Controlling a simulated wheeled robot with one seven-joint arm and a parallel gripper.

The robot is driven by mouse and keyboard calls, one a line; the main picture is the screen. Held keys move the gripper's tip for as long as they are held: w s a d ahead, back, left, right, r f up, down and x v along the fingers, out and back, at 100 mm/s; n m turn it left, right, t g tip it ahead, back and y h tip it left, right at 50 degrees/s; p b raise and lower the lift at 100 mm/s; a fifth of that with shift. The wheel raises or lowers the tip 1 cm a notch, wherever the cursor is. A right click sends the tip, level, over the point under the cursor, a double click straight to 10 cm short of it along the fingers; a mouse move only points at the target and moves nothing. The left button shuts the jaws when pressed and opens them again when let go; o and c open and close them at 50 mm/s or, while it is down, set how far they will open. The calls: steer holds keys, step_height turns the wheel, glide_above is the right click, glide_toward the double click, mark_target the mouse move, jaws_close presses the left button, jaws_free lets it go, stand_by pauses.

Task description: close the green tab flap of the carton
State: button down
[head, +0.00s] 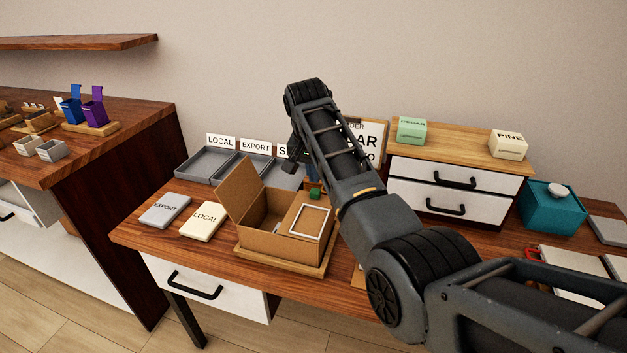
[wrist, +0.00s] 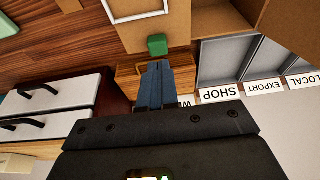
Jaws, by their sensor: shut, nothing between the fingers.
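The brown carton (head: 270,238) stands on a wooden base on the desk. Its left flap (head: 239,190) stands up, tilted outward, and the carton's left part is open. A brown panel with a white frame (head: 309,222) lies across its right part. The green tab (head: 315,194) is at the panel's far edge, partly beside my arm. In the wrist view the green tab (wrist: 157,45) is just ahead of my gripper (wrist: 154,66), whose fingers are together and empty. I cannot tell whether they touch the tab. In the head view my arm hides most of the gripper.
Grey trays (head: 207,165) with LOCAL, EXPORT and SHOP signs stand behind the carton. A grey EXPORT block (head: 165,211) and a cream LOCAL block (head: 203,221) lie left of it. A drawer cabinet (head: 455,187) and a teal box (head: 552,208) stand right.

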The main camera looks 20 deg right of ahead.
mark_target(314, 191)
steer(key=shift+f, duration=1.45)
steer(key=shift+a+f, duration=0.1)
steer(key=shift+f, duration=0.2)
steer(key=shift+r, duration=0.2)
steer(key=shift+r+p, duration=0.75)
steer(key=shift+p, duration=0.05)
